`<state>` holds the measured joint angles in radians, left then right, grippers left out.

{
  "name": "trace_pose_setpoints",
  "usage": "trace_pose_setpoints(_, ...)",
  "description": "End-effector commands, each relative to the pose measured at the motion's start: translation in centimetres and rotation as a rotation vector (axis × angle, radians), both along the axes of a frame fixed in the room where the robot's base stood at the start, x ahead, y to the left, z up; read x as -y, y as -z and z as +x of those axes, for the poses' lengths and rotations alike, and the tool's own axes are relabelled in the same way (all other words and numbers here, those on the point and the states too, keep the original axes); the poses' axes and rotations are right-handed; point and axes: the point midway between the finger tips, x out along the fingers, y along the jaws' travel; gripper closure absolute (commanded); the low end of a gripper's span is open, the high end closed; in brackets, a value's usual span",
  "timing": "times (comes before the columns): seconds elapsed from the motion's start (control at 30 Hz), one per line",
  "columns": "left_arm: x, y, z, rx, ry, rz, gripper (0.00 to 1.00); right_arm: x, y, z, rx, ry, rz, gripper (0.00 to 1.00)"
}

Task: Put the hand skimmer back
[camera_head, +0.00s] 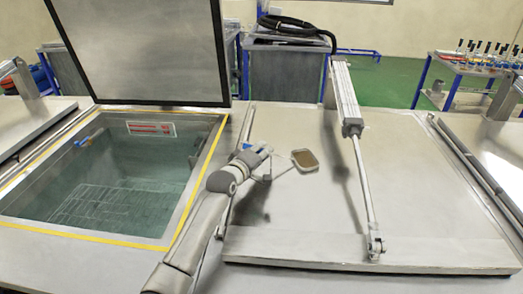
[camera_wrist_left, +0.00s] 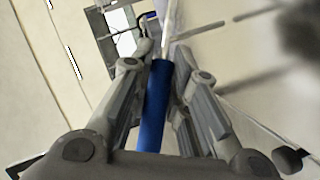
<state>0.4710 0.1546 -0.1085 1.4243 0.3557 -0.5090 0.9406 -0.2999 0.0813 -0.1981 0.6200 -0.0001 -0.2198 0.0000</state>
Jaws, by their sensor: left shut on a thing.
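My left gripper (camera_head: 260,160) is shut on the hand skimmer, above the closed steel lid right of the open tank. The skimmer's flat, brownish head (camera_head: 305,159) points right, at the end of a thin rod. Its blue handle (camera_wrist_left: 157,100) lies between the fingers in the left wrist view, with the pale rod running on beyond the fingertips. In the head view the gripper hides most of the handle. My right gripper is not in view.
The open tank (camera_head: 212,150) of greenish liquid has a yellow border and a raised lid (camera_head: 145,50). A pneumatic cylinder (camera_head: 345,97) with its rod stands over the closed lid (camera_head: 430,200). A blue-framed table (camera_head: 470,62) with several bottles stands at the back right.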

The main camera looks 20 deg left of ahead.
Motion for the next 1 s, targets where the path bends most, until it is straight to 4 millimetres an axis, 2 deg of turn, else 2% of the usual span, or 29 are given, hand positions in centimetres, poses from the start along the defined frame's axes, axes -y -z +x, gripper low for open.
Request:
trace_pose_setpoints(0.2,0.0,0.2,0.0,0.003,0.000,-0.003,1.00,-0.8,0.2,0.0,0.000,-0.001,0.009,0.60)
trace_pose_setpoints(0.23,0.0,0.3,0.0,0.000,0.000,-0.001,0.82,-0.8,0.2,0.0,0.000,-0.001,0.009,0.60)
trace_pose_setpoints(0.4,0.0,0.2,0.0,0.000,0.000,-0.001,0.62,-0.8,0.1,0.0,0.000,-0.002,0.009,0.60)
trace_pose_setpoints(0.77,0.0,-0.3,0.0,0.002,0.000,0.000,0.62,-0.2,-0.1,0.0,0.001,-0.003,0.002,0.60)
trace_pose_setpoints(1.0,-0.4,-0.4,-2.2,0.002,0.000,-0.001,0.62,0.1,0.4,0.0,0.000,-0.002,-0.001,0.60)
